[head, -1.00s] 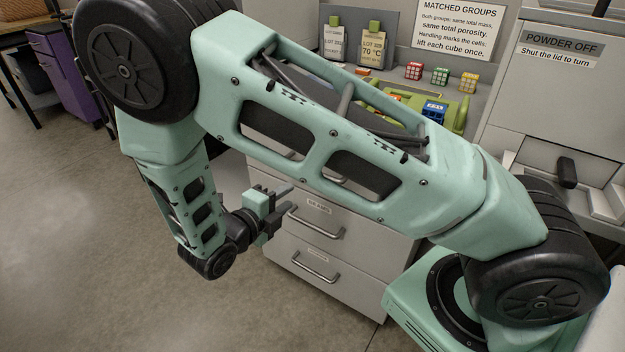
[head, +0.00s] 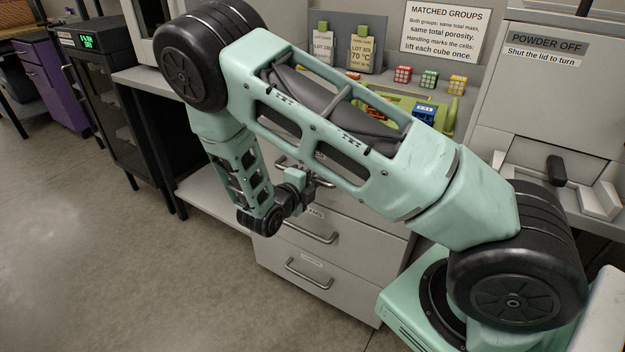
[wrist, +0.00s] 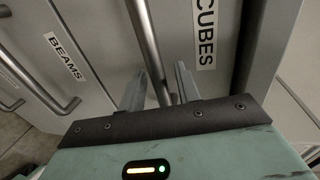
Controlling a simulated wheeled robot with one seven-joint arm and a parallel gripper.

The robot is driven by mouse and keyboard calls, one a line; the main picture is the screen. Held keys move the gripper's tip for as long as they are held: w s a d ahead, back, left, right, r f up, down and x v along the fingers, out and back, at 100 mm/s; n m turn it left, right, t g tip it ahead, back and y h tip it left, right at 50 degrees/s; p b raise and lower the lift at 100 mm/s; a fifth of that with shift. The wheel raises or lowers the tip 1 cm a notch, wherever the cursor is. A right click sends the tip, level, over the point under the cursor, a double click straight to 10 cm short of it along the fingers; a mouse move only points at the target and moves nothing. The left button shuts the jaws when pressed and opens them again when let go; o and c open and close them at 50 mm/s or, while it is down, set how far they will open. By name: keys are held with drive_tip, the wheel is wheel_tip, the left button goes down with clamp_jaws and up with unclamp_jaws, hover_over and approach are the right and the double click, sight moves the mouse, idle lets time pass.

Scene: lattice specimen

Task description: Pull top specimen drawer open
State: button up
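The top drawer, labelled CUBES (wrist: 205,35), shows in the wrist view with its long metal handle (wrist: 148,45). The handle runs between the two fingers of my gripper (wrist: 160,88), which stand apart on either side of it. I cannot tell whether either finger touches the bar. In the head view my gripper (head: 312,182) is at the top drawer's handle (head: 284,163), and my arm hides much of that drawer front. The top drawer looks shut.
Below are a drawer labelled BEAMS (head: 316,213) and a bottom drawer (head: 312,262), both with bar handles. Small coloured cubes (head: 428,79) and a green tray (head: 448,118) are on the bench above. A black cabinet (head: 105,95) stands left. Floor in front is clear.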

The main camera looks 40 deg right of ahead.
clamp_jaws()
drive_tip(key=shift+a, duration=0.1)
drive_tip(key=a+f+p+v, duration=0.1)
drive_tip(key=f+v, duration=0.3)
drive_tip(key=v, duration=1.5)
drive_tip(key=f+p+v, duration=0.4)
drive_tip(key=v, duration=1.6)
drive_tip(key=shift+s+a, duration=0.3)
drive_tip(key=shift+a, duration=0.25)
drive_tip(key=shift+f, duration=0.1)
